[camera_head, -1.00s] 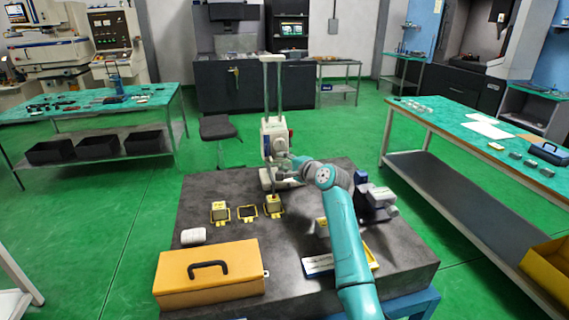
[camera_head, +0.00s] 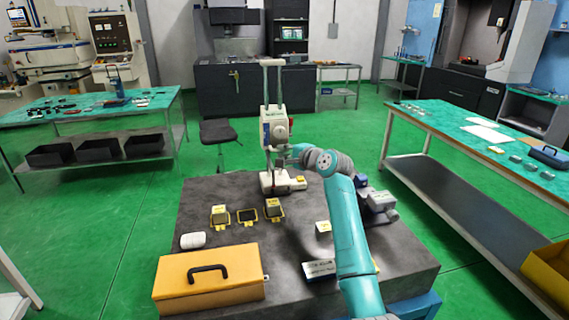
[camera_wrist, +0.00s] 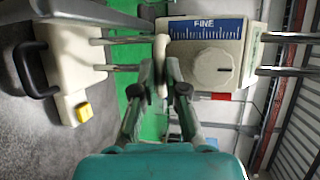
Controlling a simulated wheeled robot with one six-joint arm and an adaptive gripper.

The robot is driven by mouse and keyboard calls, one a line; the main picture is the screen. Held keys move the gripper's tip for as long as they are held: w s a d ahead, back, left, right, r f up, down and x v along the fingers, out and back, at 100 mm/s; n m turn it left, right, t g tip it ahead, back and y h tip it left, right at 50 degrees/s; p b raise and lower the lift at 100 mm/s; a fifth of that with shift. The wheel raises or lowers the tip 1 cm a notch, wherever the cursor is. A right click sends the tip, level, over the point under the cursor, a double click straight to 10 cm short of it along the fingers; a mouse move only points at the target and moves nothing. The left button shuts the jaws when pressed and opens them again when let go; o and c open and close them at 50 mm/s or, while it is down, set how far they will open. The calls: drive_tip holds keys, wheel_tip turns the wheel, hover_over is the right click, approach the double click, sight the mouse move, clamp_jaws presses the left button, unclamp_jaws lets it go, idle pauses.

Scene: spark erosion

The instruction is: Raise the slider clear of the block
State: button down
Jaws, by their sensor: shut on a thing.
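The slider (camera_head: 275,127) is a cream housing on two upright metal posts in the head view. In the wrist view, which is turned sideways, the slider (camera_wrist: 214,52) shows a blue FINE scale and a round knob. My gripper (camera_wrist: 161,88) is shut on a cream handle bar (camera_wrist: 160,55) at the slider's lower end. In the head view my gripper (camera_head: 287,152) is at the slider's lower right.
A yellow toolbox (camera_head: 208,276) sits at the grey table's front left. Small yellow-framed pieces (camera_head: 246,216) and a white rounded item (camera_head: 193,240) lie left of my arm. A grey device (camera_head: 379,202) stands to the right. Green floor surrounds the table.

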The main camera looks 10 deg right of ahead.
drive_tip(key=shift+r, duration=0.1)
drive_tip(key=c, duration=1.2)
unclamp_jaws()
drive_tip(key=v, duration=1.2)
